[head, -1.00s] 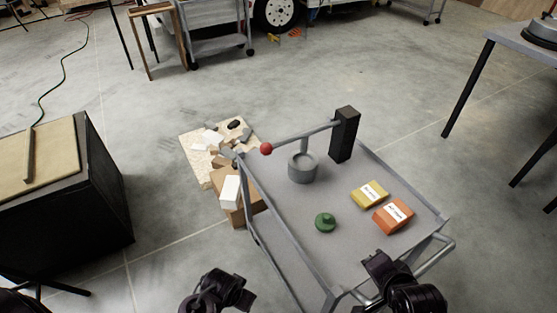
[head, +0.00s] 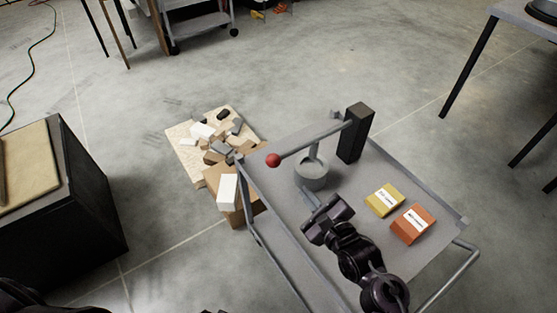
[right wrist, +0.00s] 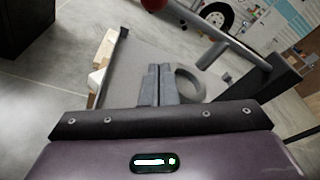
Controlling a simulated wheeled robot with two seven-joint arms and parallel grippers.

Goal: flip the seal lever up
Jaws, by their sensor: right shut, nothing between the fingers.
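The seal lever (head: 312,143) is a grey bar running left from a black post (head: 356,132) on the cart. It ends in a red knob (head: 273,160), whose lower part shows at the top of the right wrist view (right wrist: 153,4). The lever lies roughly level above a grey round cup (head: 311,175), with a short grey rod between them. My right gripper (head: 310,195) is shut and empty over the cart, just in front of the cup and below the lever, apart from the knob. Its closed fingers (right wrist: 158,86) show left of the cup in the wrist view.
A yellow box (head: 385,199) and an orange box (head: 412,223) lie on the cart (head: 420,262) right of my right arm. A board with blocks (head: 188,152) and a cardboard box (head: 243,206) are left of the cart. A black cabinet (head: 85,200) stands further left.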

